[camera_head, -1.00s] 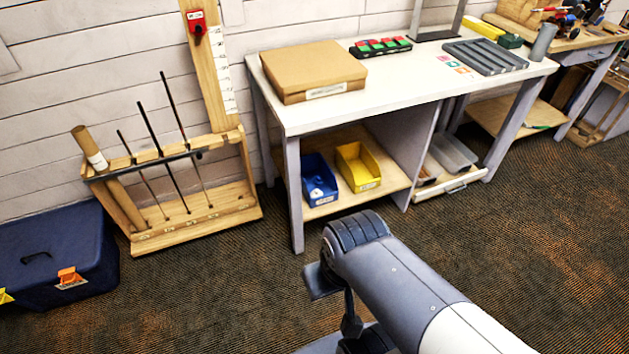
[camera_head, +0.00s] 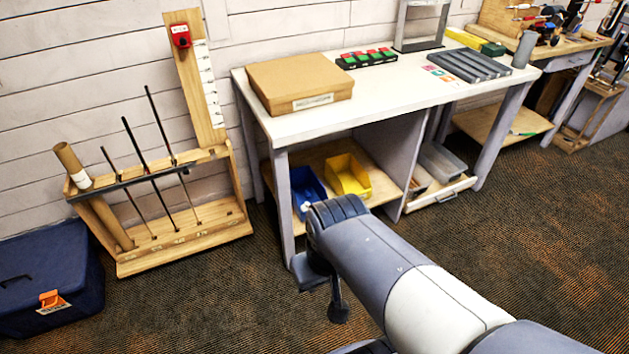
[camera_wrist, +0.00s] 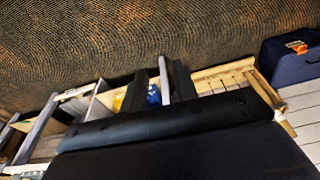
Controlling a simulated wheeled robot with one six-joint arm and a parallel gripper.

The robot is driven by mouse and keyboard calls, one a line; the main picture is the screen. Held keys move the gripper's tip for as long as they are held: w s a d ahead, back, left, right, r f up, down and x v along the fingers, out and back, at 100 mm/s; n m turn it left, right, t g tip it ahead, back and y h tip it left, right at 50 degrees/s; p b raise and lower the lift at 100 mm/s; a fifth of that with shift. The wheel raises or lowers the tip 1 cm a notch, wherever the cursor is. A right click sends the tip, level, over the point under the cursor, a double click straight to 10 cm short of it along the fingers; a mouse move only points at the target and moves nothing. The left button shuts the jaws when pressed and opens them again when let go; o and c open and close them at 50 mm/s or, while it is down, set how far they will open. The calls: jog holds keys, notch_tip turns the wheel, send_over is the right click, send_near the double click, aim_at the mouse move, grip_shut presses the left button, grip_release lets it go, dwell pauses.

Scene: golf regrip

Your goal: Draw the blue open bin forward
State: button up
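The blue open bin (camera_head: 307,184) stands on the low wooden shelf under the white-topped workbench, left of the yellow bin (camera_head: 348,176). My arm covers part of its front in the head view. Something small and white shows inside it. In the wrist view, which is turned over, the blue bin (camera_wrist: 153,95) shows small and far off between my two dark fingers. My gripper (camera_wrist: 159,78) looks open and empty, apart from the bin. In the head view the fingertips are hard to make out against my wrist.
The bench's front left leg (camera_head: 283,205) stands just left of the blue bin. A cardboard box (camera_head: 300,82) lies on the bench top. A wooden club rack (camera_head: 180,240) and a dark blue case (camera_head: 45,285) stand at left. Carpet in front is clear.

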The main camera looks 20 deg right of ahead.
jog(key=w+d+f+m+g+b, duration=0.1)
jog(key=w+d+f+b, duration=1.7)
jog(key=w+f+b, duration=0.3)
jog(key=w+d+f+b, duration=0.2)
jog(key=d+f+b, duration=0.4)
jog(key=d+f, duration=0.5)
jog(key=w+d+f+m+g+b, duration=0.1)
jog(key=w+d+f+b, duration=0.2)
jog(key=d+f+b, duration=0.4)
jog(key=d+f, duration=0.4)
jog(key=f, duration=0.3)
jog(key=shift+w+d+f+b, duration=0.2)
jog(key=shift+d+b, duration=0.05)
jog(key=shift+b, duration=0.05)
